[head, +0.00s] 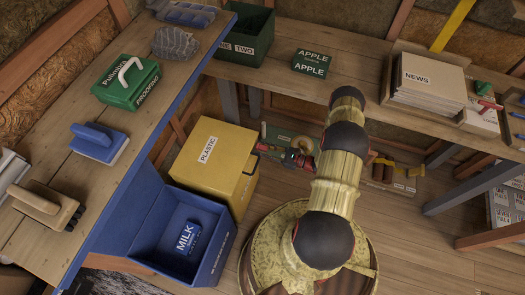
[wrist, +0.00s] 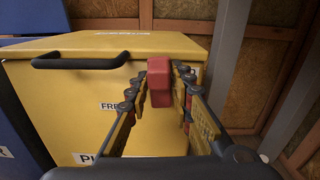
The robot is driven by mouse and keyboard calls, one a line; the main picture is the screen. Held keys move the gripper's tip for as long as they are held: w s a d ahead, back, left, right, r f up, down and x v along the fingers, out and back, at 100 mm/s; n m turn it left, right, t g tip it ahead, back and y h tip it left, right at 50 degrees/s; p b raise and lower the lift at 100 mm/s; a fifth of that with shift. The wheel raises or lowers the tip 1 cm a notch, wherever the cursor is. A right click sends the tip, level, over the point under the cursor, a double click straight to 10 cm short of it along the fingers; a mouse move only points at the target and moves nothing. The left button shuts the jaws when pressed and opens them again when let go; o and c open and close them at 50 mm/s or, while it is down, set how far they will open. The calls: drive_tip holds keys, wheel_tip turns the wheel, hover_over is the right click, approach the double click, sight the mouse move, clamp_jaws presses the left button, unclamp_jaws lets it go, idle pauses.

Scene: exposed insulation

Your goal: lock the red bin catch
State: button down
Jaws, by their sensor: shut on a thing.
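The red catch (wrist: 158,85) is a block at the upper right of the front of the yellow bin (wrist: 70,110) in the wrist view. My gripper (wrist: 165,80) has one finger on each side of the catch and is shut on it. The fingers hide parts of the catch's sides. In the head view the yellow bin (head: 210,170) stands on the floor with its PLASTIC label up. My gripper (head: 272,150) reaches the bin's right side there. The fingertips and catch are small, and I cannot tell the catch's lock state.
A black handle (wrist: 80,62) sticks out left of the catch. An open blue bin (head: 160,235) with a MILK carton (head: 187,237) stands beside the yellow bin. A workbench (head: 130,190) runs along the left. A grey post (wrist: 228,60) stands right of the bin.

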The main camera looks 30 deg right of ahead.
drive_tip(key=c, duration=1.6)
unclamp_jaws()
drive_tip(key=shift+o, duration=0.2)
drive_tip(key=v, duration=1.2)
drive_tip(key=shift+f, duration=0.1)
